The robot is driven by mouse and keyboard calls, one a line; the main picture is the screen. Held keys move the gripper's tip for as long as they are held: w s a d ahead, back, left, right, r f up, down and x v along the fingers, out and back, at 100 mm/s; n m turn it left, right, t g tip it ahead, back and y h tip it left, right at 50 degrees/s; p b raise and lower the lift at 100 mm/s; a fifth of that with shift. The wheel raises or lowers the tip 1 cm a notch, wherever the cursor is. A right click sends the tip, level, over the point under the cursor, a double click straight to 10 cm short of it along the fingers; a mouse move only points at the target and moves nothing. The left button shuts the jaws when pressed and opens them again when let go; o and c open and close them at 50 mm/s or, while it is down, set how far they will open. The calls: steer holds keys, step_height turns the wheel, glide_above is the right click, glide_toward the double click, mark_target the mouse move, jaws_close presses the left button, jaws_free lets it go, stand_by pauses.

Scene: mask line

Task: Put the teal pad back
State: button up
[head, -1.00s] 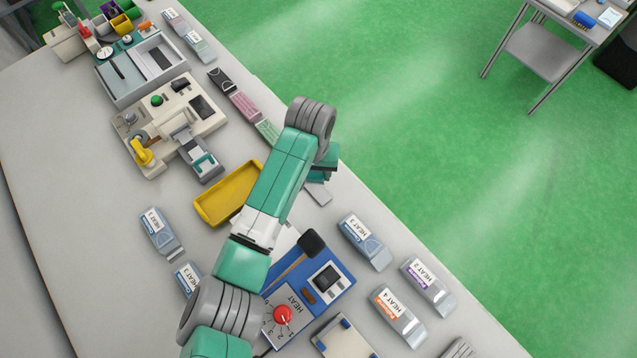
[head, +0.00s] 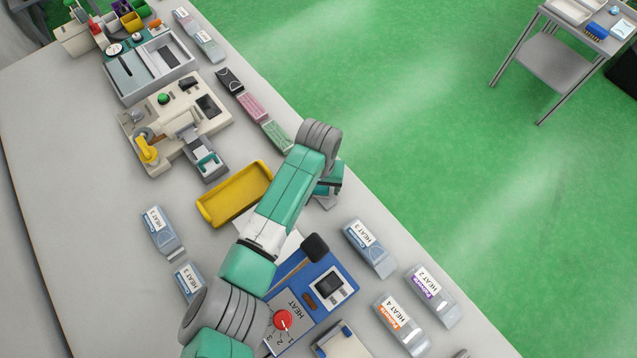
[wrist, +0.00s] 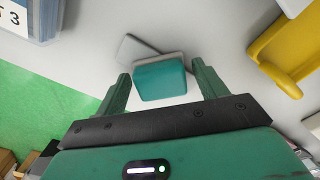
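The teal pad (wrist: 160,82) is a small block with a pale grey far edge, seen in the wrist view. A flat grey piece (wrist: 134,48) lies just beyond it, partly hidden by it. My gripper (wrist: 160,72) is open, with one finger on each side of the pad and visible gaps to both. In the head view my arm covers much of this spot. The grey piece (head: 326,203) shows below the dark teal end of my arm, near the table's right edge. I cannot tell whether the pad rests on the table or on the grey piece.
A yellow tray (head: 214,213) lies left of my arm. A blue HEAT box with a red knob (head: 283,320) stands below it. Several labelled grey packs, one being HEAT 3 (head: 368,248), lie nearby. Pink and green pads (head: 277,136) lie along the table edge. Green floor lies beyond.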

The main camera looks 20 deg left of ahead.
step_height(320, 180, up, 12)
steer(key=p, duration=0.2)
steer(key=shift+r+p, duration=0.2)
steer(key=shift+p, duration=0.15)
